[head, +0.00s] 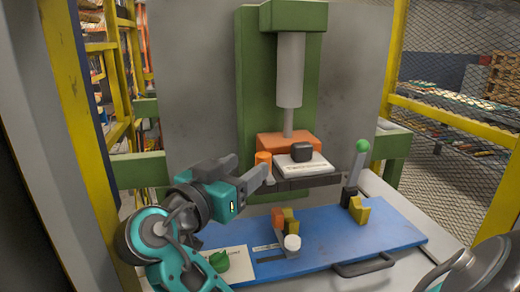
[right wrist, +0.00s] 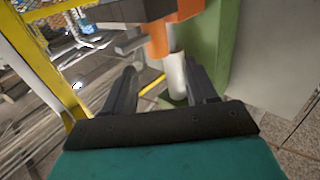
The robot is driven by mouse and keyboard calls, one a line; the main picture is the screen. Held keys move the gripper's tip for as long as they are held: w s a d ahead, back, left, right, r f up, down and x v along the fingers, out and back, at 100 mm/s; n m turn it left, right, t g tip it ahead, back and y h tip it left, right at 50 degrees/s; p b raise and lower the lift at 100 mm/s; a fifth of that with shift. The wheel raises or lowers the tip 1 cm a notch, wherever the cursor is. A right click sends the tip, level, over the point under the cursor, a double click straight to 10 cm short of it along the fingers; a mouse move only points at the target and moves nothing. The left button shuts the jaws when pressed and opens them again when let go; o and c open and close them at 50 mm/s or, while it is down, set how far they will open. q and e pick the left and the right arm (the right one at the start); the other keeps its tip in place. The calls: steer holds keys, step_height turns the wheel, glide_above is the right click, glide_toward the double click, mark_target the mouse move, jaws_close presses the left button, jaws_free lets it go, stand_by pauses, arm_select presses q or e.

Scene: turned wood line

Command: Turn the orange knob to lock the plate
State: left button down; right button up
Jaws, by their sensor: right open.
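The orange knob (head: 263,159) is a small upright cylinder at the left of the press, beside the white plate (head: 306,165) that bears a dark block. In the right wrist view the gripper (right wrist: 161,68) is open and empty. There the knob (right wrist: 157,42) shows just past the fingertips, between their lines, with a grey rod behind it. I cannot tell whether a finger touches it. My left gripper is not in view.
A green press (head: 292,15) with a grey ram stands behind. Below is a blue board (head: 365,240) with small coloured blocks, a green-topped lever (head: 357,165) and a dark handle (head: 362,268). Yellow posts and mesh (head: 455,118) stand at the sides.

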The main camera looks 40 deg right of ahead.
mark_target(260, 158)
steer(key=p+x, duration=0.1)
steer(key=x, duration=0.5)
steer(key=shift+s, duration=0.15)
steer(key=shift+w+d, duration=0.2)
steer(key=shift+d, duration=0.35)
steer(key=c, duration=0.9)
steer(key=shift+c, duration=0.2)
